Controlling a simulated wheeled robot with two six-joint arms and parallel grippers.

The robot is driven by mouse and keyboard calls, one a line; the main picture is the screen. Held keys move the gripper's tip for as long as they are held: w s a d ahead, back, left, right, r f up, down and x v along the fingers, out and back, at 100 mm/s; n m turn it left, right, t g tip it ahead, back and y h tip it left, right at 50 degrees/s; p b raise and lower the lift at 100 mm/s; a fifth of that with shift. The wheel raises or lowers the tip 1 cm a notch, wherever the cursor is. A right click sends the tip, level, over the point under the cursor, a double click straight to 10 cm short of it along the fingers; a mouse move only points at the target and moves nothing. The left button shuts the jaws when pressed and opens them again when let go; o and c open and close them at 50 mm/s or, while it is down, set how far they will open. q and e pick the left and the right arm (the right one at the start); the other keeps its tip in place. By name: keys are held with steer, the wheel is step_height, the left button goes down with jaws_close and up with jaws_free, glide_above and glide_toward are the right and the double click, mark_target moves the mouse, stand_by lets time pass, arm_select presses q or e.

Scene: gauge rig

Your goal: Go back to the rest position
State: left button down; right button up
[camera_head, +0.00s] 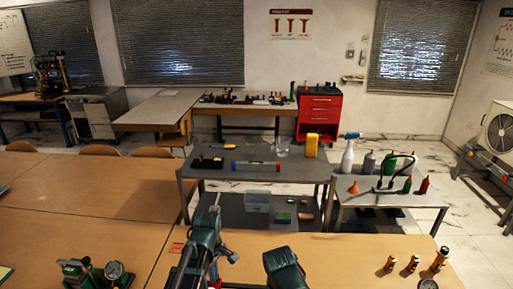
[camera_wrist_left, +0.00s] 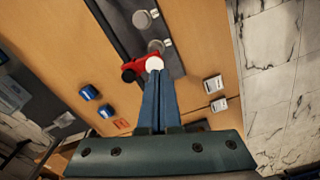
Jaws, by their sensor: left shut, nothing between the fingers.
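My left gripper (camera_head: 214,203) stands in the lower middle of the head view, above the near wooden table. In the left wrist view its two blue-grey fingers (camera_wrist_left: 158,78) lie together, shut and empty. Past the fingertips, a red part with a black knob (camera_wrist_left: 138,68) and a white round face shows by a dark grey panel (camera_wrist_left: 122,25). I cannot tell whether the fingers touch it. A dark teal part of my own body shows at the bottom centre of the head view. My right gripper is not seen.
A green device with a round gauge (camera_head: 113,271) stands on the table at lower left. Beyond are a grey bench (camera_head: 215,174), a side bench with a spray bottle (camera_head: 348,154), and a red cabinet (camera_head: 319,113).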

arm_select(q)
steer(key=s+d+f+m+b, duration=0.2)
steer(key=s+d+m, duration=0.2)
steer(key=s+m, duration=0.2)
steer(key=s+d+f+m+y+b, duration=0.1)
steer(key=s+d+m, duration=0.4)
steer(key=m, duration=0.6)
step_height(320, 180, down, 2)
steer(key=shift+s+d+f+b, duration=0.1)
steer(key=shift+s+d+b, duration=0.15)
steer(key=shift+s+b, duration=0.4)
steer(key=c, duration=1.5)
jaws_free()
steer(key=shift+w, duration=0.1)
steer(key=shift+c, duration=0.2)
